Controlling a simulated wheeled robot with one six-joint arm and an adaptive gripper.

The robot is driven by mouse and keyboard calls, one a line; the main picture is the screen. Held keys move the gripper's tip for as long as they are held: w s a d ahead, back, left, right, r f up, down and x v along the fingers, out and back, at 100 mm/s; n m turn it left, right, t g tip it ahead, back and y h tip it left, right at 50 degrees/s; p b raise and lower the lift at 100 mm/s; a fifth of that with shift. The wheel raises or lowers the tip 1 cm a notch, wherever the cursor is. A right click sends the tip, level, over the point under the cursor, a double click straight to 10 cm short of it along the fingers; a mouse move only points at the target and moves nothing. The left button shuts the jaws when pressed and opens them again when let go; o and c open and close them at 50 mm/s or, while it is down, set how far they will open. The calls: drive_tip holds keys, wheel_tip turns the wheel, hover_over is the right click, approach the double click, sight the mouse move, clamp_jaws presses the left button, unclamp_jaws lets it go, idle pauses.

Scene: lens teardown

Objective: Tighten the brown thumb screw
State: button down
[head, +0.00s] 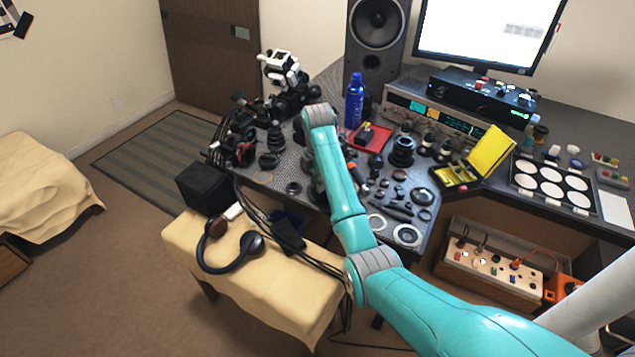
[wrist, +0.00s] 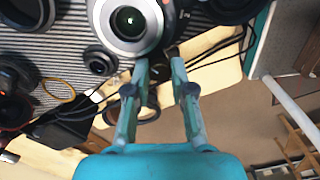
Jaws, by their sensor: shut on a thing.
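In the wrist view my gripper (wrist: 159,64) has its two teal fingers on either side of the near edge of a lens (wrist: 128,19) with a silver ring and a greenish glass centre. The fingertips are a little apart and shut on a small part at that edge. The part is too dark and too covered for me to tell its colour or shape. I cannot make out the brown thumb screw clearly in either view. In the head view my arm hides the gripper and most of what it holds.
Several loose lenses and rings lie around, including a dark lens (head: 401,151) and a pale ring (head: 407,235). A red tray (head: 378,143), a blue bottle (head: 354,101) and a yellow case (head: 490,150) stand farther back.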

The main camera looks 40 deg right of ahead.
drive_tip(key=shift+m, duration=1.1)
drive_tip(key=c, duration=1)
unclamp_jaws()
